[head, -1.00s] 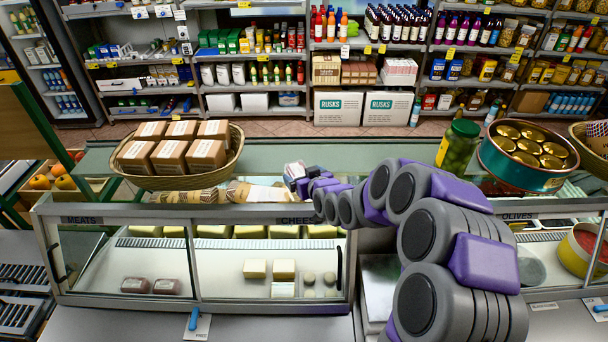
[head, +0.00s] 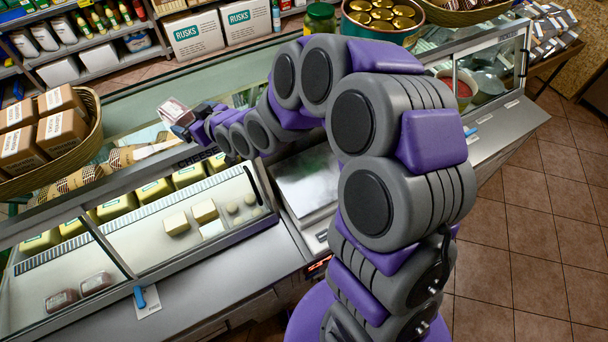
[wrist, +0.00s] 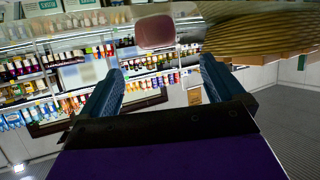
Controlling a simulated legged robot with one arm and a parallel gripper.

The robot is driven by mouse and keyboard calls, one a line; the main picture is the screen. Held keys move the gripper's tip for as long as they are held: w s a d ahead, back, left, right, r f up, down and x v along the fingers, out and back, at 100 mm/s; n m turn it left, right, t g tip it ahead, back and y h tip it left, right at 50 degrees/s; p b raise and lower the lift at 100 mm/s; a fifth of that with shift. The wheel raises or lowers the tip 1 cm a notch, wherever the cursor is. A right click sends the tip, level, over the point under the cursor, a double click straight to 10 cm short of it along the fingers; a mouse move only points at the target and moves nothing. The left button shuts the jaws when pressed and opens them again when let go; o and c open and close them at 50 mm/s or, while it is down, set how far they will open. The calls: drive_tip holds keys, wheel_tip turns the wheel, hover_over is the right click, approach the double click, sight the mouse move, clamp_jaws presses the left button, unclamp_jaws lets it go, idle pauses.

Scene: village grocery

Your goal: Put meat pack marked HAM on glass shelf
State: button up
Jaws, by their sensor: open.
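A small meat pack (head: 175,111) with a pale label shows beside the glass shelf (head: 130,120) on top of the display case; its lettering is too small to read. In the wrist view the pinkish pack (wrist: 155,32) appears beyond the fingertips, with a visible gap to both fingers. My gripper (head: 187,127) is open, its two blue fingers (wrist: 160,72) spread with nothing between them. I cannot tell whether the pack touches the glass. Two more meat packs, one on the left (head: 62,300) and one on the right (head: 95,283), lie inside the case.
A wicker basket of brown boxes (head: 92,150) and wrapped rolls (head: 110,163) stand on the left part of the glass. A pickle jar (head: 321,18) and a tin of gold lids (head: 383,15) stand farther right.

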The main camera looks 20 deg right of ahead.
drive_tip(key=s+d+m+g+h, duration=0.3)
drive_tip(key=s+d+g+h, duration=0.25)
drive_tip(key=s+d, duration=1)
drive_tip(key=s+d+r+m+g+h, duration=0.1)
drive_tip(key=s+d, duration=0.4)
drive_tip(key=s, duration=0.7)
drive_tip(key=s+d+r+m+g+h, duration=0.1)
drive_tip(key=s+d+r+m+g, duration=0.2)
drive_tip(key=s, duration=1)
drive_tip(key=d+g, duration=0.2)
drive_tip(key=g, duration=0.1)
drive_tip(key=shift+s+d, duration=0.25)
drive_tip(key=shift+d, duration=0.15)
drive_tip(key=shift+a+h, duration=0.1)
drive_tip(key=shift+h, duration=0.15)
wheel_tip(320, 180, down, 10)
drive_tip(key=b, duration=1)
